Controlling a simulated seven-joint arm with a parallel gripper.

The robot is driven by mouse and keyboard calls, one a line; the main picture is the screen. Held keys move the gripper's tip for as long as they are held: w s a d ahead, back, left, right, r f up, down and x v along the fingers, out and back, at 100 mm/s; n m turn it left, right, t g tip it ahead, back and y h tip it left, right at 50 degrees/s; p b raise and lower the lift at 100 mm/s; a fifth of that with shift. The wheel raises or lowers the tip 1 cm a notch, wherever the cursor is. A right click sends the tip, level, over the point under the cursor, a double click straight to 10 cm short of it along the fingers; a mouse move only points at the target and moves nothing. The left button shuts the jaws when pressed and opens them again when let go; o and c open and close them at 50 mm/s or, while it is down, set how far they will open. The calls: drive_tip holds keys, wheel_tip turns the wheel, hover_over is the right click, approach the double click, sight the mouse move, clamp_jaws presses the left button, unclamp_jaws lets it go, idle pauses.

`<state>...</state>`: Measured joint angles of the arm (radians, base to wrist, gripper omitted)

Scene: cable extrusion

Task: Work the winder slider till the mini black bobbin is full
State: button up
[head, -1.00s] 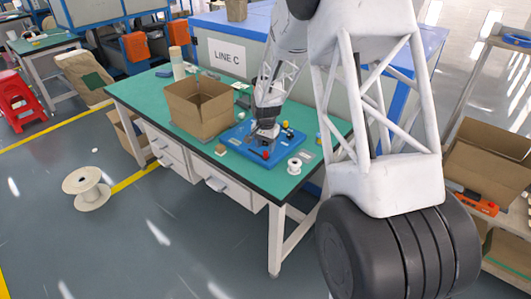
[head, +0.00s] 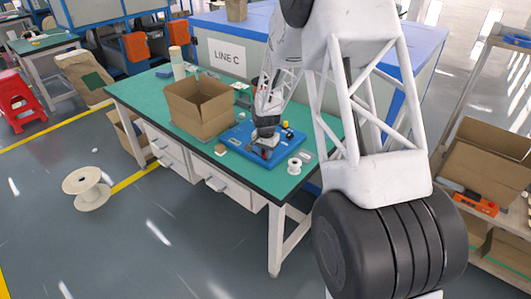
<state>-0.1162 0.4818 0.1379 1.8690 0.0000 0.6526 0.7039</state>
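The blue winder board (head: 234,138) lies on the green tabletop (head: 150,92) of the bench, right of an open cardboard box. My gripper (head: 264,152) reaches down over the middle of this board, and its fingers are too small to tell open from shut. A small red part shows just beside the fingertips. I cannot tell whether they touch it or whether it is the slider. Small dark and yellow parts (head: 286,125) sit on the board right of my gripper. The mini black bobbin and its fill cannot be made out.
The open cardboard box (head: 202,118) stands close left of the board. A small white spool (head: 295,166) stands at the bench's front right edge. A large empty reel (head: 87,188) lies on the floor at left. A shelf with boxes (head: 487,165) is at right.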

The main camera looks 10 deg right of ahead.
clamp_jaws()
drive_tip(key=w+a, duration=0.6)
drive_tip(key=shift+w+a, duration=0.3)
drive_tip(key=shift+w, duration=0.1)
drive_tip(key=o, duration=0.7)
unclamp_jaws()
drive_tip(key=shift+o, duration=0.2)
wheel_tip(320, 180, up, 8)
drive_tip(key=shift+f, duration=0.1)
